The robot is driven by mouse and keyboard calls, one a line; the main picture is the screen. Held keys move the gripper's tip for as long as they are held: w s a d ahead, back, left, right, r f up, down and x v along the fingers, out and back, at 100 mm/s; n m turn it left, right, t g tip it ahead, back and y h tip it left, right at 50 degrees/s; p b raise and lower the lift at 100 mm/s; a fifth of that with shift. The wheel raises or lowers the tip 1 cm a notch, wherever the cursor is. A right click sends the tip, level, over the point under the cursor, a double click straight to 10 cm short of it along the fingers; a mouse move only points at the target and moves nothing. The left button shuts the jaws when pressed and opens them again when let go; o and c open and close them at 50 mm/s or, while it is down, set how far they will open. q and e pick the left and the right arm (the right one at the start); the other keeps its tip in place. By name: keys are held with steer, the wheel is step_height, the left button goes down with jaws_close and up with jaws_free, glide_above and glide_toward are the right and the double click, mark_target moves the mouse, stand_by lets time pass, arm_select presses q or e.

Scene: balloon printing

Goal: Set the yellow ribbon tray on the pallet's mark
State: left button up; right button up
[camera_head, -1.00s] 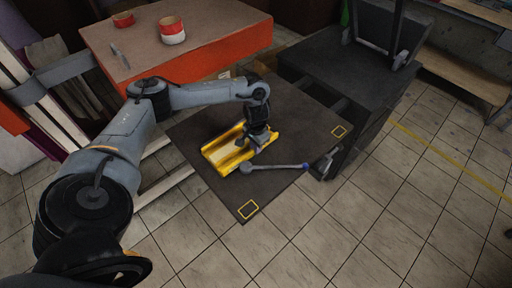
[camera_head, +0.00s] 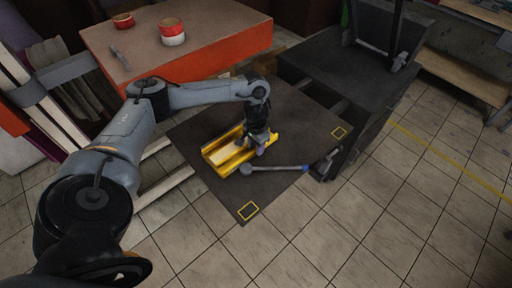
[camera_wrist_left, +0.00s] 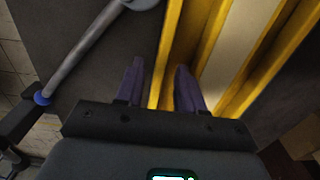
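The yellow ribbon tray (camera_head: 221,163) is a long channel with raised walls and a pale strip inside. It lies on the dark pallet top (camera_head: 205,125). A yellow outlined square mark (camera_head: 248,210) is at the pallet's near corner, and another mark (camera_head: 339,132) is at its right corner. In the left wrist view, the tray's yellow walls (camera_wrist_left: 210,40) run past the gripper's fingers (camera_wrist_left: 160,85). The fingers are apart, with a thin yellow wall showing between them; contact is unclear. My right gripper is not seen.
A grey rod (camera_head: 278,168) with a blue ring extends beside the tray's right end, close to the gripper. A dark cart (camera_head: 345,75) stands right of the pallet. An orange table (camera_head: 190,45) with tape rolls is behind. The tiled floor in front is clear.

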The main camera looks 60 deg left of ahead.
arm_select(q)
step_height(320, 180, up, 11)
steer(key=p, duration=0.6)
steer(key=w+d+f+m, duration=0.1)
steer(key=d, duration=0.2)
steer(key=w+d+f+m+t, duration=0.1)
steer(key=d+f+m, duration=0.1)
steer(key=d, duration=0.2)
steer(key=w+d+f+m, duration=0.1)
steer(key=d+f, duration=0.1)
steer(key=d, duration=0.1)
steer(key=shift+w+d+t+h+p, duration=0.15)
steer(key=shift+d+t+h+p, duration=0.15)
steer(key=shift+d+p, duration=0.1)
steer(key=s+d+m+t+h, duration=0.25)
steer(key=d+m+t, duration=0.3)
steer(key=d, duration=2.25)
steer(key=s+a+r+n+g+y, duration=0.1)
steer(key=s+a+n, duration=0.1)
steer(key=s+a, duration=0.3)
steer(key=s+a+n+g+y, duration=0.2)
steer(key=s+a, duration=0.3)
steer(key=s, duration=0.6)
steer(key=shift+s+a+r+n, duration=0.2)
steer(key=shift+r+n, duration=0.2)
steer(key=shift+n, duration=0.15)
steer(key=shift+g, duration=0.25)
